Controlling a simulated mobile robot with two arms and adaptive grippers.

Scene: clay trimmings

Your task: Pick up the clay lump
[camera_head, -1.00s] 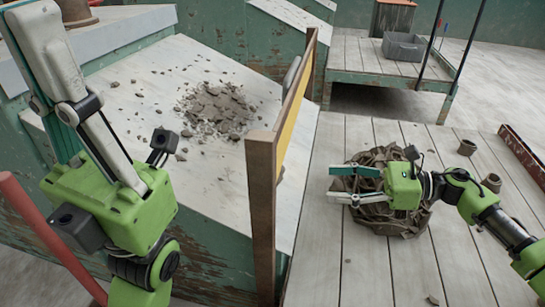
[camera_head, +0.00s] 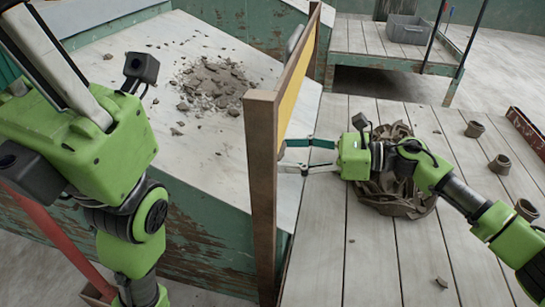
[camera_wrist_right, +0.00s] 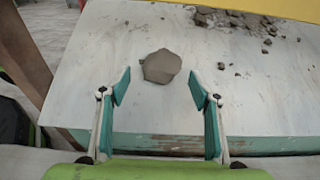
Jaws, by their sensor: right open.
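The clay lump (camera_wrist_right: 161,66) is a grey-brown rounded chunk on a pale sloped board (camera_wrist_right: 230,110), seen in the right wrist view. In the head view it is mostly or wholly hidden behind the upright wooden post. My right gripper (camera_head: 284,156) reaches left to the post, its fingers spread. In the right wrist view my right gripper (camera_wrist_right: 160,88) is open and empty, with the lump just beyond and between the fingertips, not touching either. My left gripper (camera_head: 48,60) is at the upper left of the head view, its fingertips out of frame.
The wooden post (camera_head: 262,190) carries a yellow-faced panel (camera_head: 303,75) beside my right fingers. Loose clay fragments (camera_head: 215,85) lie farther up the board. A brown crumpled heap (camera_head: 405,200) lies under my right arm.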

